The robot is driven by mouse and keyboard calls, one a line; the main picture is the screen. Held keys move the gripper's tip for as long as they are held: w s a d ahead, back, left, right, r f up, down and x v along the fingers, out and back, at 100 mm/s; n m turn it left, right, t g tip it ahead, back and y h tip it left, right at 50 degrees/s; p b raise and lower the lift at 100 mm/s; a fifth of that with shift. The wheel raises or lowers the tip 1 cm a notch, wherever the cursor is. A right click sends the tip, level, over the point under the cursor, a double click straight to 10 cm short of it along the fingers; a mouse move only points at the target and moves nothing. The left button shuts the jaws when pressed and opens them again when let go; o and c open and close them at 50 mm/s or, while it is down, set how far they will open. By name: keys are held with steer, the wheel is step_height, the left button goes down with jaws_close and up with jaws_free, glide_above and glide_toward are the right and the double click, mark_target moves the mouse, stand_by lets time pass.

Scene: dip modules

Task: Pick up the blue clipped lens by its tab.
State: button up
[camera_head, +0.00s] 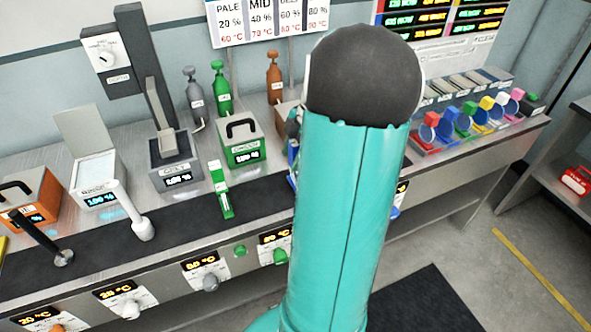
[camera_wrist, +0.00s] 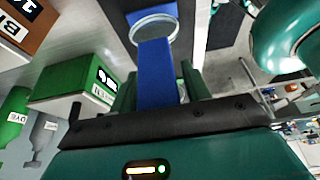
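The blue clipped lens (camera_wrist: 157,75) is close in front of my gripper (camera_wrist: 160,92) in the wrist view. Its round lens ring (camera_wrist: 155,27) is at the far end, and its flat blue tab runs back between my two green fingers. One finger is on each side of the tab, very near its edges; I cannot tell whether they touch it. In the head view my teal arm covers most of my gripper and the lens.
A green tank (camera_head: 242,143) and a grey tank (camera_head: 175,162) stand on the bench, with a green clipped piece (camera_head: 221,189) on the dark strip. Bottles (camera_head: 221,90) stand behind. A row of coloured pieces (camera_head: 480,117) is at the right. A white handle (camera_head: 135,215) stands at the left.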

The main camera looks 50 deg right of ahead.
steer(key=c, duration=0.9)
steer(key=shift+r, duration=0.1)
